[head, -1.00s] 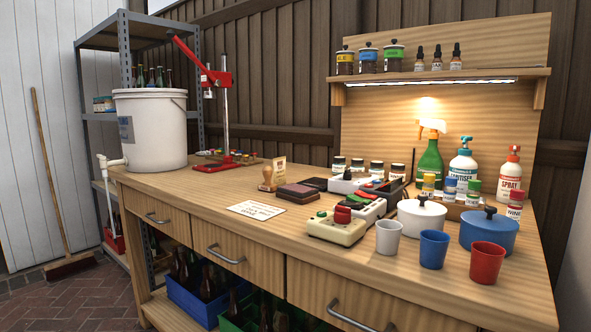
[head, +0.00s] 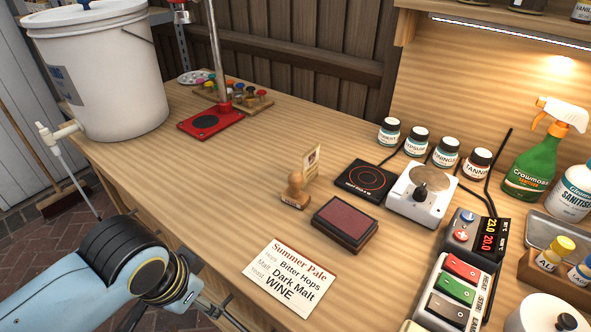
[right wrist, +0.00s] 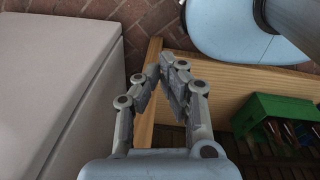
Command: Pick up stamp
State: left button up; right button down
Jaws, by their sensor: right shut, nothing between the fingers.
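The wooden stamp (head: 295,190) stands upright on the workbench in the head view, with a round knob handle. A dark red ink pad (head: 346,221) lies just right of it and nearer. A small card stands close behind the stamp. My right gripper (right wrist: 167,75) is shut and empty in the right wrist view, by a wooden edge above the brick floor. The stamp is not in that view.
A printed label card (head: 289,277) lies in front of the stamp. A black hot plate (head: 362,181) and a white dial device (head: 422,197) stand to its right. A red bottle capper base (head: 211,121) and white bucket (head: 98,75) are behind left. The left bench top is mostly clear.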

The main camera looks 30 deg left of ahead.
aim_at(295, 177)
pick_arm(q)
jog(key=w+r+p, duration=0.1)
jog(key=w+r, duration=0.1)
jog(key=w, duration=0.1)
jog(key=w+d+r+n, duration=0.1)
jog(key=w+r, duration=0.2)
jog(key=w+r+n+p, duration=0.1)
jog(key=w+r, duration=0.2)
jog(key=shift+d+r+t+y+p, duration=0.15)
jog(key=shift+d+t+y+p, duration=0.15)
jog(key=shift+t, duration=0.1)
jog(key=w+d+r+n+p, duration=0.35)
jog(key=w+r, duration=0.55)
jog(key=w, duration=0.3)
jog(key=b+x, duration=0.1)
jog(key=x, duration=0.3)
jog(key=shift+w+f, duration=0.15)
jog(key=shift+w, duration=0.05)
jog(key=x, duration=0.6)
jog(key=shift+w, duration=0.35)
jog(key=c, duration=0.9)
grip_shut()
pick_arm(e)
notch_tip(295, 177, up, 6)
jog(key=shift+r, duration=0.25)
